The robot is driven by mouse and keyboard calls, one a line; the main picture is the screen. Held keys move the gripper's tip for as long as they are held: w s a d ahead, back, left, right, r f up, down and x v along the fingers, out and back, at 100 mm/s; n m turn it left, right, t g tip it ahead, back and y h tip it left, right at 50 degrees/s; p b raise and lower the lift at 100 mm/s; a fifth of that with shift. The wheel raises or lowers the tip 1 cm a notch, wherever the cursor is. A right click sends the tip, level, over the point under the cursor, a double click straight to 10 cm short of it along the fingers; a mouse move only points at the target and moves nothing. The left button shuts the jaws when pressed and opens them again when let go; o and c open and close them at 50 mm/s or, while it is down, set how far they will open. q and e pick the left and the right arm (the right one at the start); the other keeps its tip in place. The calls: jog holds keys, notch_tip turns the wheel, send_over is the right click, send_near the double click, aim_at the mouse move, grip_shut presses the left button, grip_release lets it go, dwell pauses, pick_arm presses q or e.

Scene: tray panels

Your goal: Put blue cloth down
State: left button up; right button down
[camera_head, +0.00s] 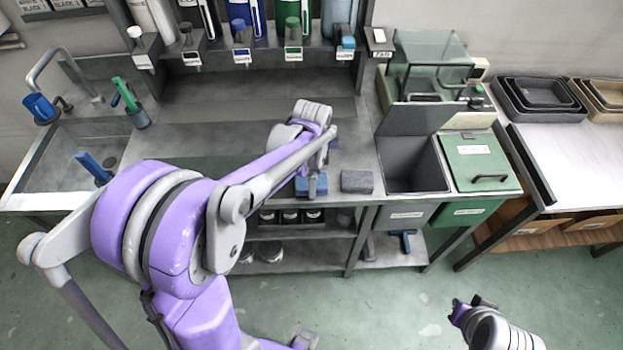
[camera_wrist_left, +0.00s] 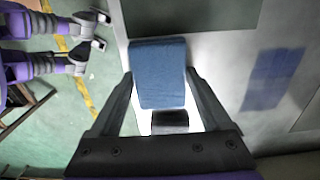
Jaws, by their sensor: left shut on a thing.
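The blue cloth (camera_head: 311,187) is a folded block at the front edge of the grey counter (camera_head: 240,130). My left gripper (camera_head: 314,178) is shut on it from above, its fingers partly hidden by the wrist. In the left wrist view the blue cloth (camera_wrist_left: 158,72) sits between the two fingers. I cannot tell whether it touches the counter. A grey block (camera_head: 357,181) lies just right of it. My right gripper (camera_head: 462,308) hangs over the floor at the lower right, its opening unclear.
An open grey bin (camera_head: 413,165) and a green lidded bin (camera_head: 480,163) stand to the right. A sink (camera_head: 75,150) is at the left. Bottles line the back shelf. The counter behind the cloth is mostly clear. A faint blue patch (camera_wrist_left: 272,78) shows on the surface.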

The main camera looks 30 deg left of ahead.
pick_arm(q)
jog(key=shift+f, duration=0.2)
jog(key=shift+f, duration=0.2)
jog(key=o, duration=1.1)
jog(key=shift+r, duration=0.15)
jog(key=shift+o, duration=0.2)
